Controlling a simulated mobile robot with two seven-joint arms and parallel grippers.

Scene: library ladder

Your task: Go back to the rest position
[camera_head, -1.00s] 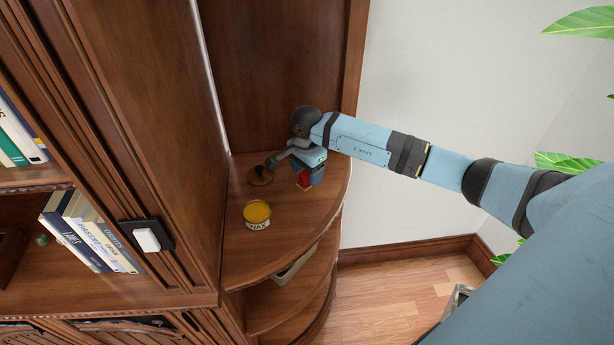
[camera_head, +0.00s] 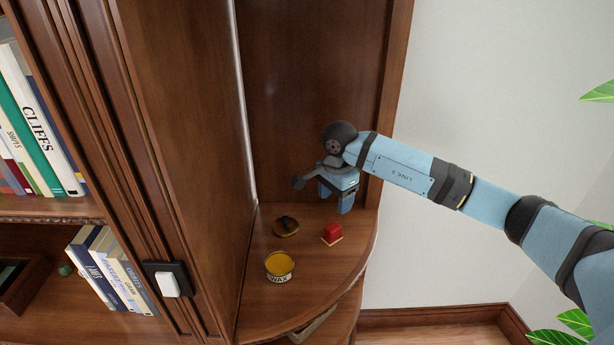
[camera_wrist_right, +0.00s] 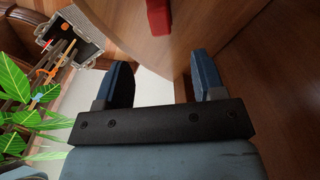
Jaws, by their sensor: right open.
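My right gripper (camera_head: 322,188) is above the rounded corner shelf (camera_head: 318,285), near the back panel. In the right wrist view its two blue fingers (camera_wrist_right: 162,80) are apart with nothing between them. On the shelf below are an open tin of yellow wax (camera_head: 279,266), a dark round lid (camera_head: 286,226) lying left of centre, and a red block on a pale base (camera_head: 332,233). The red block also shows at the top of the right wrist view (camera_wrist_right: 158,16), beyond the fingers. My left gripper is not in view.
A tall wooden bookcase with books (camera_head: 40,125) stands at the left, with a white switch (camera_head: 169,283) on its upright. A pale wall (camera_head: 480,110) and plant leaves (camera_head: 576,322) are at the right. In the right wrist view, an open case (camera_wrist_right: 72,38) lies beyond the leaves.

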